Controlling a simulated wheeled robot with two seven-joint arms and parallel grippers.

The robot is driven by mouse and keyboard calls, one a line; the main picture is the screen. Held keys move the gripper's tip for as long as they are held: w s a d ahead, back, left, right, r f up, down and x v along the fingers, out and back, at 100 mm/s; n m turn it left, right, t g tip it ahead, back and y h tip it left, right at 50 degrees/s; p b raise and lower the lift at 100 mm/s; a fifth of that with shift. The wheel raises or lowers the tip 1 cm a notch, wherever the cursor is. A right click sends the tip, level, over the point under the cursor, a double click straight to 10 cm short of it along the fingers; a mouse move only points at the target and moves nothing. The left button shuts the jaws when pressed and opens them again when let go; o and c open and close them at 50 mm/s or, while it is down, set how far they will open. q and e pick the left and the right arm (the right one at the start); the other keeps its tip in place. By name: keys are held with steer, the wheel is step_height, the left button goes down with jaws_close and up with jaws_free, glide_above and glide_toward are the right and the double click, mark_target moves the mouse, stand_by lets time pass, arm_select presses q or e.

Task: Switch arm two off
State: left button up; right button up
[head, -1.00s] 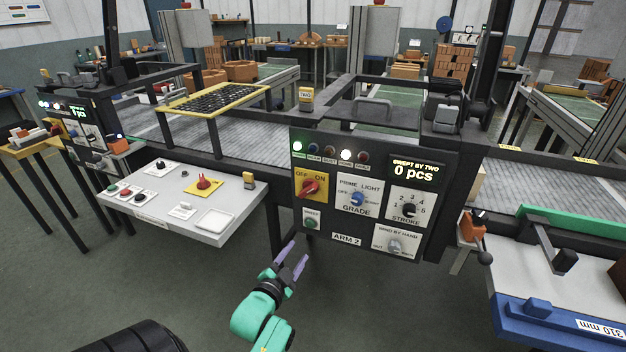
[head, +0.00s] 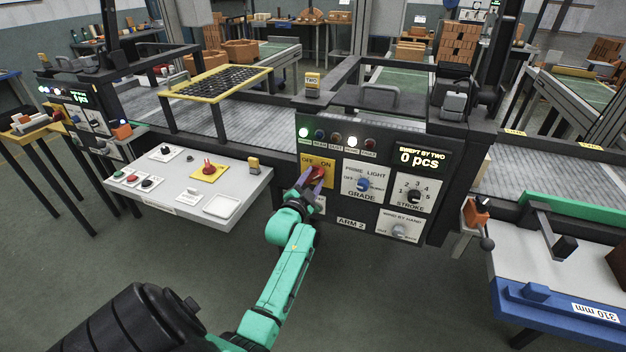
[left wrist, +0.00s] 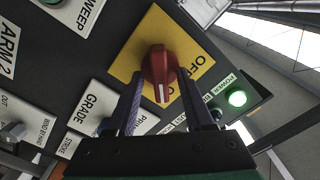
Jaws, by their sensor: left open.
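The ARM 2 panel (head: 353,222) carries a yellow OFF/ON plate (head: 329,164) with a red rotary knob (head: 318,172). My left gripper (head: 311,180) is at this knob in the head view and partly covers it. In the left wrist view the red knob (left wrist: 160,66) stands between the two open fingers of my left gripper (left wrist: 161,82), one on each side. I cannot tell whether they touch it. The white mark on the knob points toward the ON side. The green POWER lamp (left wrist: 237,98) is lit. My right gripper is not in view.
The GRADE knob (head: 363,184), STROKE knob (head: 414,196) and wind-by-hand knob (head: 398,231) sit right of the plate. A grey control desk (head: 240,184) with buttons and another red knob (head: 208,167) juts out to the left. The floor in front is clear.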

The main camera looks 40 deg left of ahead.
arm_select(q)
jaws_close()
steer(key=shift+n, duration=0.5)
steer(key=n+p, duration=0.1)
steer(key=n, duration=0.1)
steer(key=shift+a+r+n, duration=0.1)
steer(key=shift+r+n, duration=0.05)
steer(key=shift+n, duration=0.25)
steer(key=n+p, duration=0.2)
steer(key=n, duration=0.8)
steer(key=shift+s+a+p, duration=0.1)
steer(key=shift+p, duration=0.3)
steer(key=shift+a+n, duration=0.1)
steer(key=shift+n, duration=1.9)
